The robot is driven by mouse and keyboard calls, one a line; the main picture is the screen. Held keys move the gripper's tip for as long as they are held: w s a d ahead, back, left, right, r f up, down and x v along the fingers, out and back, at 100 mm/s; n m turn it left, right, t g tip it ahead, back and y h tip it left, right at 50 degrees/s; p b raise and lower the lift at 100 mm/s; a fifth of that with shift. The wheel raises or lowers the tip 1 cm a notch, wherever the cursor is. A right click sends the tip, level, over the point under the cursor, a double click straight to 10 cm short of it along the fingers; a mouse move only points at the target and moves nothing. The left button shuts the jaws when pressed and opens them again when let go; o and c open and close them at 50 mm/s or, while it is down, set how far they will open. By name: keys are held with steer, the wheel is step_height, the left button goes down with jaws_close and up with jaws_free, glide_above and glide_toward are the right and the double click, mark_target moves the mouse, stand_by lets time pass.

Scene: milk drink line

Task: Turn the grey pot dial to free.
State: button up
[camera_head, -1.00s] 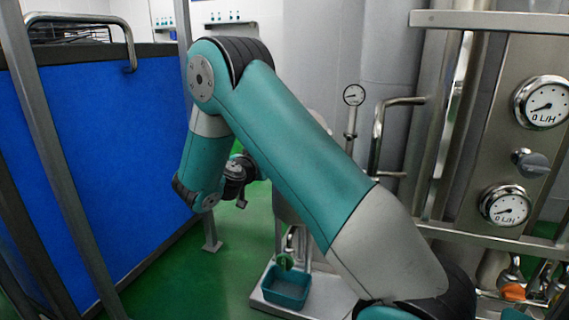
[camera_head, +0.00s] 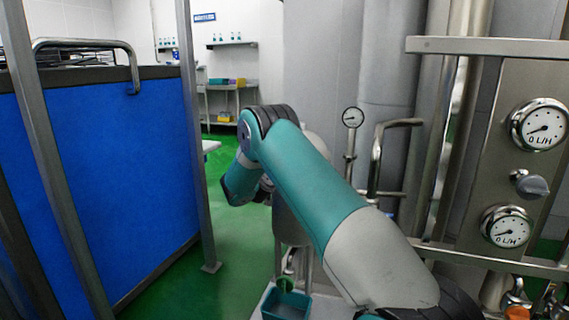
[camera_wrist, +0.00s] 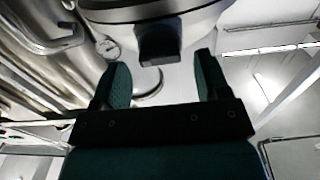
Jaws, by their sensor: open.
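The steel pot (camera_head: 291,226) stands partly hidden behind my arm in the head view. In the wrist view the pot's rounded metal body (camera_wrist: 205,22) fills the top. A dark grey block (camera_wrist: 160,44), which looks like the pot dial, sticks out from it toward my gripper. My gripper (camera_wrist: 162,62) is open, with one finger on each side below the block. The block appears just beyond the fingertips, in line with the gap and a little left of its middle at most. I cannot tell its turn position. In the head view my gripper is mostly hidden by my arm.
A steel panel (camera_head: 490,150) at right carries two flow gauges and a grey knob (camera_head: 531,184). A small gauge (camera_head: 352,117) and bent pipe (camera_head: 378,150) stand behind the pot. A teal bin (camera_head: 290,306) sits below. A blue partition (camera_head: 110,170) is at left, with open green floor between.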

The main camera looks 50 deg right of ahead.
steer(key=shift+x, duration=1.05)
steer(key=c, duration=0.8)
